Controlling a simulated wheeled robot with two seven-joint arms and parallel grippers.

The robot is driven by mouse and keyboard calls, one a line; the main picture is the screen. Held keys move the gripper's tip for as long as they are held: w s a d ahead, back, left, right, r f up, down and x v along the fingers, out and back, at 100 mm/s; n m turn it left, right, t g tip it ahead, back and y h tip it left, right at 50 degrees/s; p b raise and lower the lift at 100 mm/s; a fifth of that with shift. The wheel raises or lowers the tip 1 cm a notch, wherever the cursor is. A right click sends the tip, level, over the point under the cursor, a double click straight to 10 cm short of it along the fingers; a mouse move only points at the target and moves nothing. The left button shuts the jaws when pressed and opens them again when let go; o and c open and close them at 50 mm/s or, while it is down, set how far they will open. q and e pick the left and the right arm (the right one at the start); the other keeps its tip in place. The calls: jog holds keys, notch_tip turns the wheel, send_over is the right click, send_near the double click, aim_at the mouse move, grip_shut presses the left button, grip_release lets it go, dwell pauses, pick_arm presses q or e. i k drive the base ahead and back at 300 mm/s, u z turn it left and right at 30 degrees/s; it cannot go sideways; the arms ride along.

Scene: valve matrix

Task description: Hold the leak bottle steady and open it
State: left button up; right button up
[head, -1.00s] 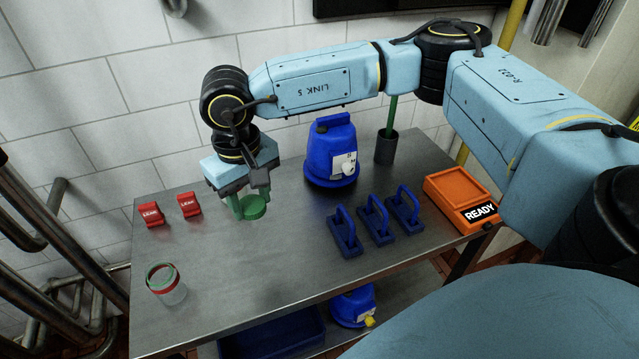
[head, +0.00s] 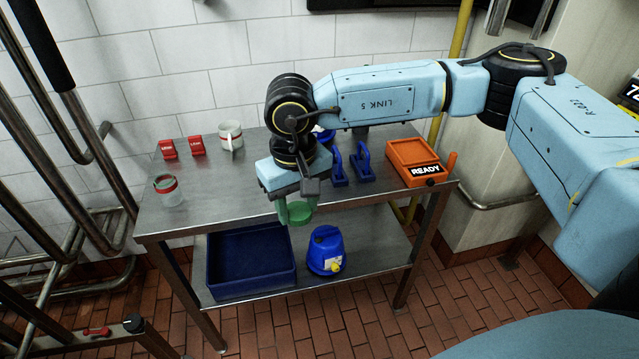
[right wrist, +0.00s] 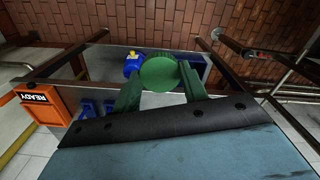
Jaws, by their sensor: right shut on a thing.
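The leak bottle looks to be the small clear jar (head: 168,192) with a red band near its top. It stands upright at the left front of the steel table, and its top looks uncovered. My right gripper (head: 298,212) has green fingers and is shut on a round green lid (head: 301,213). It holds the lid past the table's front edge, well to the right of the jar. The lid shows as a flat disc between the fingers in the right wrist view (right wrist: 159,74). My left gripper is not in view.
Two red tags (head: 168,149) and a white mug (head: 230,135) stand at the back left of the table (head: 225,190). Blue handled blocks (head: 362,162) and an orange READY box (head: 413,163) are at right. A blue tray (head: 250,262) and blue jug (head: 326,250) sit on the lower shelf.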

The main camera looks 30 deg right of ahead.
aim_at(166, 185)
jog(key=z, duration=1.1)
jog(key=i, duration=0.85)
jog(key=u, duration=0.65)
jog(key=i, duration=0.4)
jog(key=u, duration=0.4)
